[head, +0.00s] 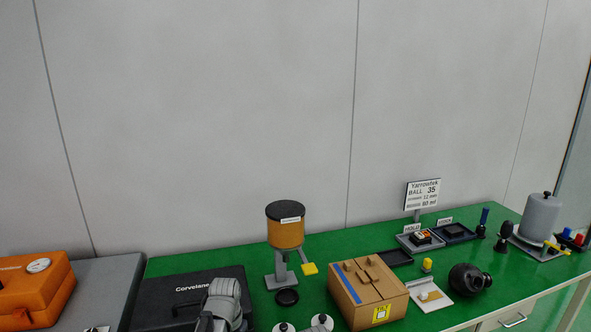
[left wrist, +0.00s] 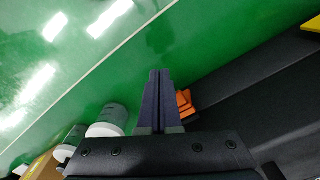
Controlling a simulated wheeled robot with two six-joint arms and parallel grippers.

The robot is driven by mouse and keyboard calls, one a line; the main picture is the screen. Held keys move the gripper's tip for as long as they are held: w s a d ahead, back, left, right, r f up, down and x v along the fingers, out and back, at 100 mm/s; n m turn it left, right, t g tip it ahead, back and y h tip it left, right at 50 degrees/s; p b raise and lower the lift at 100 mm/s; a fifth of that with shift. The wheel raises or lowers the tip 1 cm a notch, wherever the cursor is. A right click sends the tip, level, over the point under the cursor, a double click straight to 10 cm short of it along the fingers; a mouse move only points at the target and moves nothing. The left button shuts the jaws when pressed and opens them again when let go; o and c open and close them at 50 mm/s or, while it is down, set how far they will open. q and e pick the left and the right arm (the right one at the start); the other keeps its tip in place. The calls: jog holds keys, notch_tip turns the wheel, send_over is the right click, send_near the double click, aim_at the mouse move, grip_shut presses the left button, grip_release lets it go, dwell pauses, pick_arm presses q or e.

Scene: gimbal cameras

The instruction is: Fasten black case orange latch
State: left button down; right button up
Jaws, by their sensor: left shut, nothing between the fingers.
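The black case (head: 165,298) lies on the green table at the lower left in the head view, marked "Corvelane". Its dark side (left wrist: 245,82) fills the right of the left wrist view. An orange latch (left wrist: 184,103) shows on the case, just right of my left gripper (left wrist: 159,73). My left gripper's two fingers are shut together with nothing between them. Whether they touch the latch I cannot tell. The latch is hidden in the head view, where my grey arm covers the case's right end. My right gripper is not in view.
A wooden box (head: 368,292) and an orange-bodied dispenser (head: 285,232) stand right of the case. A grey case (head: 100,285) and an orange case (head: 35,285) are at the left.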

pick_arm(q)
jog(key=shift+w+a, duration=0.2)
jog(key=shift+w, duration=0.4)
jog(key=shift+w+a, duration=0.15)
jog(key=shift+w, duration=0.45)
jog(key=shift+s, duration=0.2)
jog(key=shift+s+d, duration=0.25)
jog(key=shift+s, duration=0.4)
jog(key=shift+s+d, duration=0.2)
jog(key=shift+s, duration=0.4)
jog(key=shift+r, duration=0.1)
notch_tip(320, 180, up, 8)
jog(key=p, duration=0.8)
jog(key=s+d+m+y, duration=0.1)
jog(key=s+d, duration=0.9)
jog(key=s, duration=0.3)
jog(key=shift+s+d, duration=0.15)
jog(key=shift+s, duration=0.25)
